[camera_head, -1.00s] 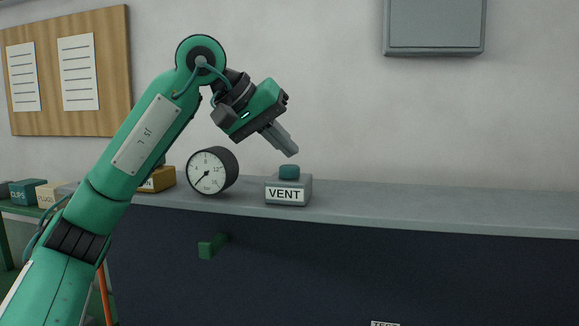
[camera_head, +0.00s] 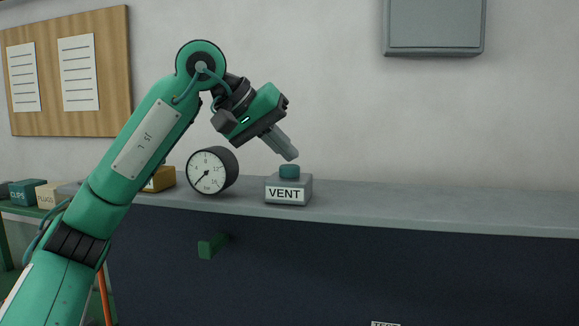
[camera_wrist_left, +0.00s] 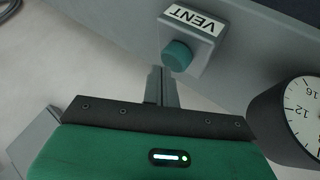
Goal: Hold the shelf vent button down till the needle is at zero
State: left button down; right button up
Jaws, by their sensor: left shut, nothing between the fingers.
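The vent box (camera_head: 288,190) is a grey block labelled VENT on the grey shelf (camera_head: 430,207), with a teal button (camera_head: 289,171) on top. The box (camera_wrist_left: 196,42) and button (camera_wrist_left: 177,55) also show in the left wrist view. My left gripper (camera_head: 290,155) is shut and empty, tilted down, its tips just above the button with a small gap. In the left wrist view its fingers (camera_wrist_left: 160,80) point at the button. The round gauge (camera_head: 208,171) stands left of the box; its needle points lower left, figures too small to read there. My right gripper is out of view.
A yellow-brown box (camera_head: 160,179) sits left of the gauge, partly behind my left arm. Small labelled boxes (camera_head: 26,192) stand on a green bench at the far left. The shelf right of the vent box is clear. A green handle (camera_head: 212,246) juts out below the shelf.

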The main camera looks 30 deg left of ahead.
aim_at(284, 166)
pick_arm(q)
jog(key=shift+f, duration=0.25)
jog(key=shift+f+b, duration=0.3)
jog(key=shift+b, duration=0.05)
dwell(0.4)
dwell(0.3)
jog(key=shift+r+p, duration=1)
notch_tip(284, 166, up, 5)
jog(key=p, duration=0.4)
jog(key=shift+p, duration=0.3)
dwell(0.8)
